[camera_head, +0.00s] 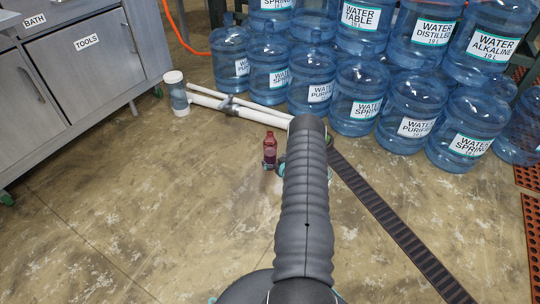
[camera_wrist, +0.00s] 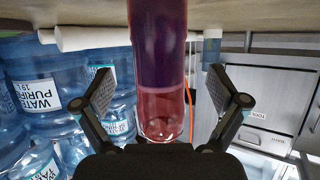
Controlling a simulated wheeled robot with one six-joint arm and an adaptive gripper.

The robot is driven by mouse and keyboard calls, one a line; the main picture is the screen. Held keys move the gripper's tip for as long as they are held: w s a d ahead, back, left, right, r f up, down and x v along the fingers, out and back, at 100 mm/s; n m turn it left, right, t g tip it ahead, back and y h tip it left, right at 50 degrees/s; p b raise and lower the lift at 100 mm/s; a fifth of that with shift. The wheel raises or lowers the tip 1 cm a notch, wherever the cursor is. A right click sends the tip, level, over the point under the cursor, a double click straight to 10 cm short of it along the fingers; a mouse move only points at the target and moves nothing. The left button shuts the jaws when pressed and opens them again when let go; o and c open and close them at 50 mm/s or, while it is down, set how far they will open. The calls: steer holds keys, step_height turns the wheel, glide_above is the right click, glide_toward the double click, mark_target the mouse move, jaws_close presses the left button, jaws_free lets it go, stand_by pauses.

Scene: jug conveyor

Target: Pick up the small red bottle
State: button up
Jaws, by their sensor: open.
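The small red bottle (camera_head: 269,152) stands upright on the floor just left of my arm in the head view, with a dark band around its middle. In the wrist view, which looks upside down, the bottle (camera_wrist: 160,105) is large and central, dark purple above and clear red at its rounded lower end. My gripper (camera_wrist: 160,88) is open, with one finger on each side of the bottle and a visible gap on both sides. In the head view my arm hides most of the gripper.
Several large blue water jugs (camera_head: 358,95) are stacked behind the bottle. A white pipe (camera_head: 240,110) lies on the floor before them, with a clear container (camera_head: 177,95) near its left end. A grey cabinet (camera_head: 85,62) stands left. A dark strip (camera_head: 390,220) runs right of my arm.

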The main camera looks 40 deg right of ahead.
mark_target(270, 157)
steer(key=shift+f+b+x, duration=0.1)
steer(key=shift+b+x, duration=0.15)
steer(key=shift+x, duration=1.05)
steer(key=shift+f+b+x, duration=0.15)
steer(key=shift+b+x, duration=0.05)
steer(key=shift+x, duration=1.15)
steer(key=shift+s, duration=0.1)
steer(key=shift+c, duration=0.3)
steer(key=shift+r, duration=0.1)
steer(key=c, duration=1.5)
steer(key=shift+r, duration=0.55)
steer(key=r, duration=0.2)
steer(key=d+r, duration=0.1)
steer(key=r, duration=0.1)
steer(key=shift+s+d+p, duration=0.15)
steer(key=shift+p, duration=0.2)
steer(key=d+r, duration=0.2)
steer(key=d, duration=0.1)
steer(key=s+d+r, duration=0.1)
steer(key=d+r, duration=0.1)
steer(key=d, duration=0.1)
steer(key=s+d+r, duration=0.1)
steer(key=d+r, duration=0.1)
steer(key=d, duration=0.2)
steer(key=shift+s+d, duration=0.1)
steer(key=shift+s, duration=0.15)
